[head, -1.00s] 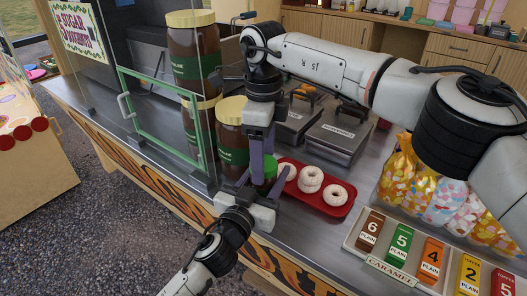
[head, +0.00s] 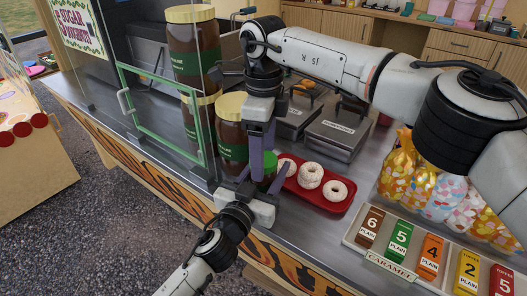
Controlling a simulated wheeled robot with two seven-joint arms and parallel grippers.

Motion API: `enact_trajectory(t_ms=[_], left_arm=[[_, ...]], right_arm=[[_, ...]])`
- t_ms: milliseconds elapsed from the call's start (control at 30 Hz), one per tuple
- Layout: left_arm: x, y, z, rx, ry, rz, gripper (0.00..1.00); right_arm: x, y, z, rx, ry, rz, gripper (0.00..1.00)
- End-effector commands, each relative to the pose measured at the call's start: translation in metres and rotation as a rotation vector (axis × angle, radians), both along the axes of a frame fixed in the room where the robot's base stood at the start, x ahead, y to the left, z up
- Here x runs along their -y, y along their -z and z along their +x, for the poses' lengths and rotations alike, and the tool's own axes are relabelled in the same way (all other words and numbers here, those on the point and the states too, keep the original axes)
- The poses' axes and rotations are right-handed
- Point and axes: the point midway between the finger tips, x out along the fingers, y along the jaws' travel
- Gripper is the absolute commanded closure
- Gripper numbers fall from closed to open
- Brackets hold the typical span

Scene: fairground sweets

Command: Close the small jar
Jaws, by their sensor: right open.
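The small jar (head: 269,160) shows as a green top and a little of its side near the counter's front edge, left of the donut tray. My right gripper (head: 262,160) comes down from above with its purple fingers open at the green top; whether they touch it I cannot tell. My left gripper (head: 258,190) comes from the front edge and is low at the jar. It covers most of the jar's lower part, and its finger gap is hidden. I cannot tell how the lid sits on the jar.
A red tray (head: 335,207) with white donuts (head: 311,175) stands just right of the jar. A large yellow-lidded jar (head: 231,128) stands close behind left. A glass screen with a green frame (head: 165,148) is at left. Bagged sweets (head: 440,195) and price blocks are at right.

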Motion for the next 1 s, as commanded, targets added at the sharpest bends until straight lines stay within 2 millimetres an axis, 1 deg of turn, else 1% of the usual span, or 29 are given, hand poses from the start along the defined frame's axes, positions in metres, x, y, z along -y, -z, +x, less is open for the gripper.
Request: enact_trajectory(t_ms=[133,267,500,633,800,1000], left_arm=[[0.000,0.000,0.000,-0.001,-0.001,0.000,1.00],[0.000,0.000,0.000,-0.001,0.000,0.000,1.00],[0.000,0.000,0.000,-0.001,0.000,0.000,1.00],[0.000,0.000,0.000,-0.001,0.000,0.000,1.00],[0.000,0.000,0.000,-0.001,0.000,0.000,1.00],[0.000,0.000,0.000,-0.001,0.000,0.000,1.00]], right_arm=[[0.000,-0.004,0.000,0.001,0.000,0.000,0.31],[0.000,-0.022,0.001,0.003,0.001,0.001,0.31],[-0.001,-0.076,0.000,0.004,0.001,0.001,0.31],[-0.001,-0.101,-0.001,0.002,0.001,0.001,0.31],[0.000,-0.115,0.000,0.001,0.000,0.000,0.31],[0.000,-0.120,0.000,0.000,0.000,0.000,0.31]])
